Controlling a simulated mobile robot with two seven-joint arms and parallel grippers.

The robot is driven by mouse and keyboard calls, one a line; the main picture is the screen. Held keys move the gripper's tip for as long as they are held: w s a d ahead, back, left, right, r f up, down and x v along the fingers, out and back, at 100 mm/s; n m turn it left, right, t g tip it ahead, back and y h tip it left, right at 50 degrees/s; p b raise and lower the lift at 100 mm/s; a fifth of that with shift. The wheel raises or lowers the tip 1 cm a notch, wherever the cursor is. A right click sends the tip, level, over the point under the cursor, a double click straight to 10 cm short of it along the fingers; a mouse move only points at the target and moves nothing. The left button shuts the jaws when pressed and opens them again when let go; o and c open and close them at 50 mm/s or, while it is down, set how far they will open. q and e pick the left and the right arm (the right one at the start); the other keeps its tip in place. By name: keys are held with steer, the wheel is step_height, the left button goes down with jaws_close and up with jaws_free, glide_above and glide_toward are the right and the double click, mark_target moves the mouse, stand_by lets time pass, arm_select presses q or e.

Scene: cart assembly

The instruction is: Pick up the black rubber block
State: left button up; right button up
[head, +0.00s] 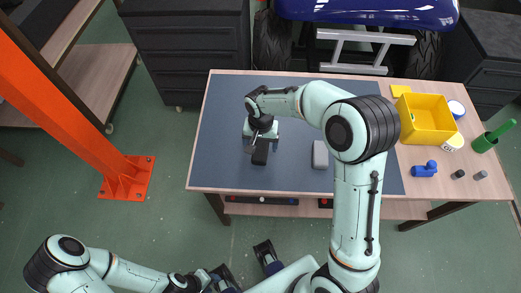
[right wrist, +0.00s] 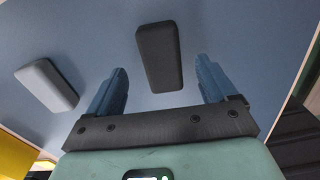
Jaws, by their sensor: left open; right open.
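The black rubber block (head: 260,156) lies on the dark blue mat of the table, left of the mat's middle. In the head view my right gripper (head: 263,143) is just above it and hides its far end. In the right wrist view the black block (right wrist: 159,57) shows between the two blue fingers of my open right gripper (right wrist: 160,67), with a gap on both sides and nothing held.
A grey block (head: 320,155) lies on the mat to the right; it also shows in the right wrist view (right wrist: 47,84). An orange post (head: 60,85) stands at left.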

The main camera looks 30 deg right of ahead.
mark_target(260, 148)
steer(key=f, duration=0.3)
steer(key=w+f, duration=0.1)
steer(key=f, duration=0.1)
steer(key=shift+d, duration=0.2)
steer(key=c, duration=1.1)
steer(key=shift+r, duration=0.1)
